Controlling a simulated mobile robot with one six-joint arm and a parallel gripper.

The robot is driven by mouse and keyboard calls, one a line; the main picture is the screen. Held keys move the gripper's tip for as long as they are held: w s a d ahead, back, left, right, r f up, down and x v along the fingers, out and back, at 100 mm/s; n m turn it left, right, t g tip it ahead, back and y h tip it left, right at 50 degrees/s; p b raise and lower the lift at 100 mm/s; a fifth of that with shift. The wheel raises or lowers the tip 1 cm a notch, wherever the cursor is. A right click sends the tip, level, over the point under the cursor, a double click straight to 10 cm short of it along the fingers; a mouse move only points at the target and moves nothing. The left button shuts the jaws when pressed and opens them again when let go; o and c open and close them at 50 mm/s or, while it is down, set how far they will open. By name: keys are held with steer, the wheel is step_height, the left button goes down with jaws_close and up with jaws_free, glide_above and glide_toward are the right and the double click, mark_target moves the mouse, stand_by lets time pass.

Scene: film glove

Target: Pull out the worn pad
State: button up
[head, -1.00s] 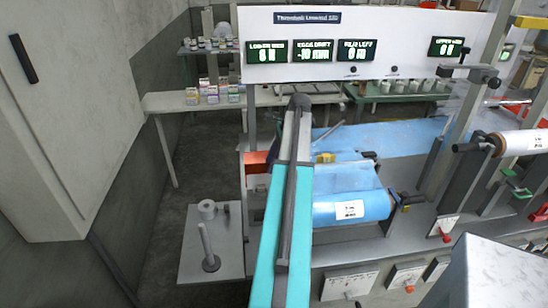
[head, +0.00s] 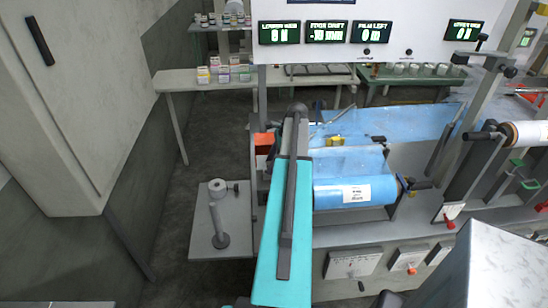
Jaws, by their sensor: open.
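I cannot make out the worn pad in this view. The unwind machine holds a blue film roll (head: 345,193) with a white label. A blue film sheet (head: 400,124) runs from it to the back right. My teal and grey arm (head: 282,215) stands up in front of the machine's left end and hides part of it. My gripper does not show; it may be hidden behind the arm. An orange-red block (head: 264,139) sits just left of the arm, and a small yellow part (head: 334,141) lies above the roll.
A grey side shelf (head: 205,238) with an upright post stands at left. A light cabinet (head: 75,110) fills the far left. A bench (head: 185,80) with small boxes is behind. A grey metal box (head: 490,270) blocks the lower right. A white roll (head: 530,133) is at right.

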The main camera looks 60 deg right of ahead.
steer(key=shift+w+a+f, duration=0.1)
steer(key=shift+f, duration=0.3)
steer(key=shift+c, duration=0.4)
jaws_close()
steer(key=shift+r+p, duration=0.55)
steer(key=shift+p, duration=0.05)
stand_by(0.4)
steer(key=shift+r, duration=0.35)
steer(key=shift+r+p, duration=1.6)
steer(key=shift+r, duration=0.45)
steer(key=shift+r+p, duration=1.1)
steer(key=shift+r, duration=0.35)
